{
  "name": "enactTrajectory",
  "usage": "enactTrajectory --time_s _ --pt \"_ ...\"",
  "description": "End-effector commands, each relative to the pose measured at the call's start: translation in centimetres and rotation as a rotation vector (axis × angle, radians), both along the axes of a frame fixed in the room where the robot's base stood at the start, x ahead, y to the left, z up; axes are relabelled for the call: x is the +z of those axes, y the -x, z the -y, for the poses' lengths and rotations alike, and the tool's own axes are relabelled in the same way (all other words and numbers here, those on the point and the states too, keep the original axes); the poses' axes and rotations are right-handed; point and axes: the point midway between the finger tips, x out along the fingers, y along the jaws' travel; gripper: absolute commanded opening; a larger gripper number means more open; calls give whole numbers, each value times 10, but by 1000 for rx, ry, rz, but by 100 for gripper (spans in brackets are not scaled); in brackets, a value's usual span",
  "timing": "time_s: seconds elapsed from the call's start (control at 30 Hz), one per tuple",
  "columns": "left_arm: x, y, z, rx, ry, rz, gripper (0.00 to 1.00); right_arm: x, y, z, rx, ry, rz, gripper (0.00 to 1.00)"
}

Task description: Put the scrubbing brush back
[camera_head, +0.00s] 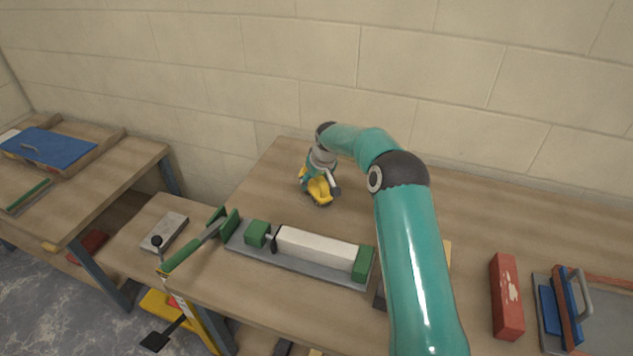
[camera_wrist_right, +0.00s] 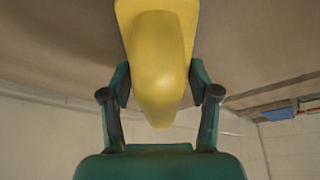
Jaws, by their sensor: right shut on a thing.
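The scrubbing brush (camera_head: 320,190) has a yellow body and a dark underside. It is at the back of the workbench, near the wall, behind the grey rail with green blocks. My right gripper (camera_head: 318,176) is shut on it from above. In the right wrist view the yellow brush (camera_wrist_right: 160,60) sits between both fingers of the right gripper (camera_wrist_right: 160,85). Its underside is close to the bench top; I cannot tell whether it touches. My left gripper is not in view.
A grey rail with green end blocks and a white bar (camera_head: 315,247) lies mid-bench. A green lever (camera_head: 193,249) is left of it. Bench around the brush is clear.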

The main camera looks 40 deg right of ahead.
Motion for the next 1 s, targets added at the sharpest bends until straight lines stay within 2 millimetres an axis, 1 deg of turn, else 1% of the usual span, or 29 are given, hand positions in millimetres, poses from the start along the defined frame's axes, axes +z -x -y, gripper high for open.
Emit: enactTrajectory --time_s 0.1,0.37,0.4,0.53,0.83,1.0 --pt "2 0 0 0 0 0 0 -8 0 1 -1 1 2 23" --pt "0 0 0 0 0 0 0 -9 0 0 0 1 2 23" --pt "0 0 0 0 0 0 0 -9 0 0 0 1 2 64" --pt "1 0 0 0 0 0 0 -9 0 0 0 1 1 86" --pt "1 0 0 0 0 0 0 -9 0 0 0 1 1 86" --pt "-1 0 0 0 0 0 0 -1 3 0 0 1 2 86"
